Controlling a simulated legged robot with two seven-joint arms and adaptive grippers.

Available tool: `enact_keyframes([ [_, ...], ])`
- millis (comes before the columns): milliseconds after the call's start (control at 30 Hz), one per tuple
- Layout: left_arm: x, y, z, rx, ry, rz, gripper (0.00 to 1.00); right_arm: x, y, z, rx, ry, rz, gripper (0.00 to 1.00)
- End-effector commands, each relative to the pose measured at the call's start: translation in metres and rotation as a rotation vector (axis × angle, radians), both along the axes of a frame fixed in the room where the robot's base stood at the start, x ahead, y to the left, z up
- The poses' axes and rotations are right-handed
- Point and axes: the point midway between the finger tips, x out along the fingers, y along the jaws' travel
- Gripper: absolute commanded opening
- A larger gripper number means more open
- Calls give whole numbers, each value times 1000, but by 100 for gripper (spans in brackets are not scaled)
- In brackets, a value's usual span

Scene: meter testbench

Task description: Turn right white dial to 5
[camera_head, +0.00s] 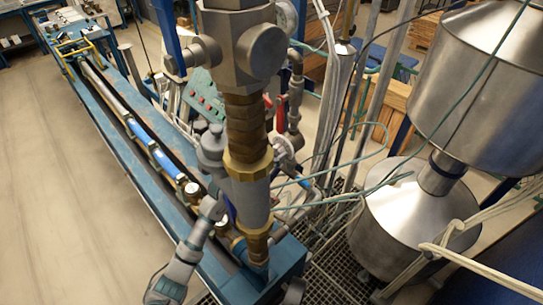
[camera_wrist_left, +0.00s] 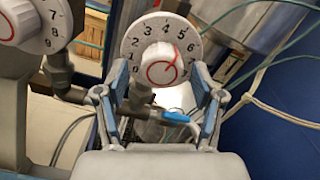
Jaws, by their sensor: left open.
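The right white dial (camera_wrist_left: 161,52) faces me in the left wrist view, with black numbers around its rim and a round white knob in its middle. The knob carries red marking; which number it points to is hard to read. My left gripper (camera_wrist_left: 160,68) is open, its two blue-grey fingers spread to the left and right of the knob. I cannot tell whether they touch it. In the head view my left arm (camera_head: 188,252) reaches up from the bottom, and its gripper is largely hidden by the pipe column. My right gripper is not in view.
Another white dial (camera_wrist_left: 36,24) sits close by at the left in the wrist view. A blue handle (camera_wrist_left: 176,117) lies below the right dial. In the head view a thick pipe column (camera_head: 247,155) stands in front, with steel tanks (camera_head: 408,215) and hoses to its right.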

Motion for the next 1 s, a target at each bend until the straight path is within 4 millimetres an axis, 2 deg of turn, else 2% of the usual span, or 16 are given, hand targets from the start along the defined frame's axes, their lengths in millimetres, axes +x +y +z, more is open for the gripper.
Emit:
enact_keyframes([
  [167,-12,14,-2,1,3,1,68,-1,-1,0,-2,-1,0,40],
  [400,-49,52,-3,2,3,2,68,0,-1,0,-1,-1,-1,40],
  [600,-72,76,-4,1,4,2,68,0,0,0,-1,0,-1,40],
  [767,-79,83,-3,1,4,1,68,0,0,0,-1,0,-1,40],
  [1000,-80,84,-3,1,4,0,68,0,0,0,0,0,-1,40],
])
